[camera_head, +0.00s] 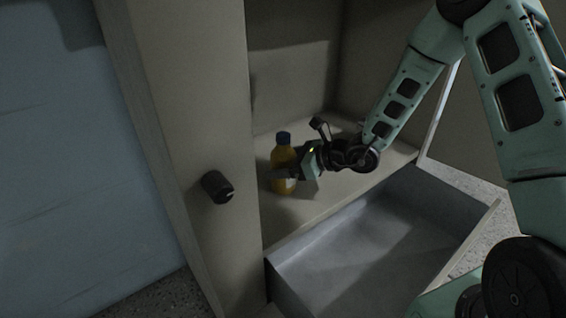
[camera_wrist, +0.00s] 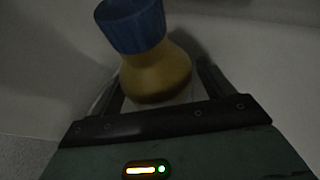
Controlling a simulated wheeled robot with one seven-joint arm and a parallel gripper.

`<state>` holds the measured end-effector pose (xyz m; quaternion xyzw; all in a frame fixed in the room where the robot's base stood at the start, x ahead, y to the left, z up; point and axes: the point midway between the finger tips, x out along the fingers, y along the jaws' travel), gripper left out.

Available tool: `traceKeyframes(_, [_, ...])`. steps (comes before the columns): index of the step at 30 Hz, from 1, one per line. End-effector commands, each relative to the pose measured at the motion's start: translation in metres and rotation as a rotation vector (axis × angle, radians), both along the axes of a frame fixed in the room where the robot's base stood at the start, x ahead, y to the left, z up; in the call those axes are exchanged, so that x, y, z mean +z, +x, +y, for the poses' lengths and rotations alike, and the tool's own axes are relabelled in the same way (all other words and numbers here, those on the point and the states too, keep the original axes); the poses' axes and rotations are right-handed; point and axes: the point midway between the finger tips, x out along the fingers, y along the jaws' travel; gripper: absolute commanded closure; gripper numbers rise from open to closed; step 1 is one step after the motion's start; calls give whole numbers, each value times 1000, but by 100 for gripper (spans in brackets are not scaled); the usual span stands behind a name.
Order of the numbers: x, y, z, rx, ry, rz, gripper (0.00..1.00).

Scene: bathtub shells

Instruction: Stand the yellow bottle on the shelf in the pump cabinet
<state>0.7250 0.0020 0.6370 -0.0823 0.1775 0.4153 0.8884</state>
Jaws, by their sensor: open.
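The yellow bottle (camera_head: 284,158) with a dark blue cap stands upright on the shelf (camera_head: 318,205) inside the pump cabinet (camera_head: 296,62). In the wrist view the bottle (camera_wrist: 157,76) rises between the two fingers, its blue cap toward the top. My gripper (camera_head: 280,174) is open and reaches in from the right at the bottle's lower body, with a finger on either side. In the wrist view my gripper (camera_wrist: 160,88) shows a gap at the right finger; contact on the left is too dark to tell.
A cabinet door (camera_head: 190,120) with a dark round knob (camera_head: 217,187) stands at the left of the opening. An open grey drawer (camera_head: 375,245) sticks out below the shelf. The shelf behind the bottle looks bare. A blue surface (camera_head: 75,170) lies far left.

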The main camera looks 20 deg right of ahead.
Motion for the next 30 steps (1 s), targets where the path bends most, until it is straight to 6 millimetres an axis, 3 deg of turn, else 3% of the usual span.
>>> traceKeyframes(5, [11, -10, -14, -4, -2, 1, 20])
traceKeyframes(18, [44, -61, -74, -3, -1, -1, 20])
traceKeyframes(30, [48, -71, -85, 0, 1, -1, 20])
